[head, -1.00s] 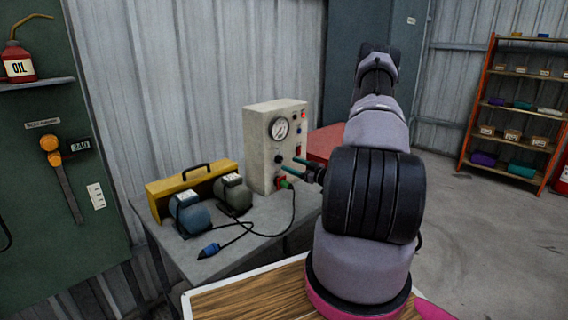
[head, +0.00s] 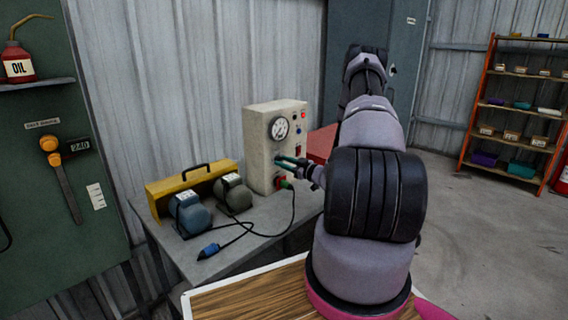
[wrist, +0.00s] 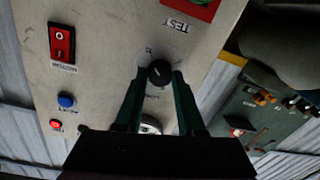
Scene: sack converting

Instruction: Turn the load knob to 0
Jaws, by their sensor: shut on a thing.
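The load knob (wrist: 159,72) is a round black knob on the pale face of the test box (head: 256,150). In the wrist view its scale marks and lettering are upside down and too small to read, so I cannot tell its setting. My gripper (wrist: 158,78) has its two green fingers on either side of the knob, shut on it. In the head view my gripper (head: 285,161) reaches the box front below the gauge (head: 279,128), and its fingers mostly hide the knob.
The wrist view shows a red rocker switch (wrist: 62,43), a blue button (wrist: 66,100) and a red light (wrist: 56,124) beside the knob. A green connector (head: 285,184) with a black cable sits below my fingers. Two motors (head: 188,213) and a yellow toolbox (head: 165,193) stand on the bench.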

